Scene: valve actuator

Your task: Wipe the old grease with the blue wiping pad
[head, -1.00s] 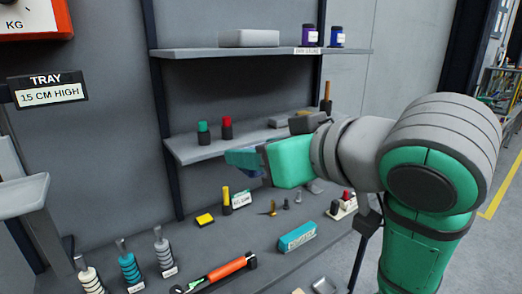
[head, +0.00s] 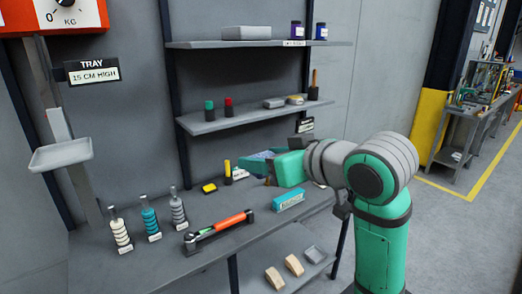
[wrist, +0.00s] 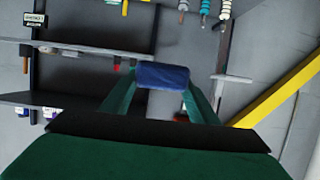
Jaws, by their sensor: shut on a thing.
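The blue wiping pad (wrist: 162,76) is between the two green fingertips of my gripper (wrist: 160,88) in the wrist view. My gripper is shut on it. In the head view my gripper (head: 258,164) is above the back right part of the workbench, pointing left, and its fingers largely hide the pad. An orange and black cylindrical device (head: 228,224) lies on the bench, left of and below my gripper in the picture. I cannot make out the old grease in either view.
Several ringed posts (head: 149,222) stand on the bench at left, near a white tray (head: 62,154). A teal box (head: 288,201) sits below my gripper in the picture. A yellow block (head: 209,188) is to its left. Shelves (head: 250,118) hang behind. Open floor lies at right.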

